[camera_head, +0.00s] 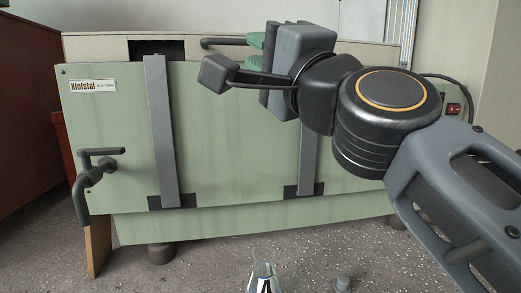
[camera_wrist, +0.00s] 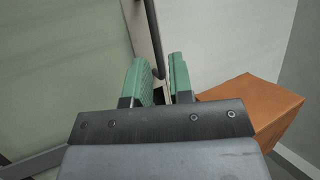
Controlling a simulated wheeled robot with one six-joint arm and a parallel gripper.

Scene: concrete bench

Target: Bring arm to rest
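My gripper (camera_head: 256,51) is raised in front of the top edge of a pale green machine (camera_head: 235,150), right of the picture's middle. Its green fingers point left in the head view. In the wrist view, my gripper (camera_wrist: 161,78) shows two green fingers with a clear gap between them and nothing held. My arm reaches in from the right and is bent at the wrist, hiding the machine's upper right part. I cannot tell how far the fingers are from the machine's handle bar (camera_head: 222,42).
A clear bottle-like thing (camera_head: 263,277) and a small grey knob-like thing (camera_head: 342,284) stand at the bottom edge. A lever handle (camera_head: 92,175) juts from the machine's left side. A reddish-brown cabinet (camera_head: 30,110) stands left. The wrist view shows an orange-brown block (camera_wrist: 255,112).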

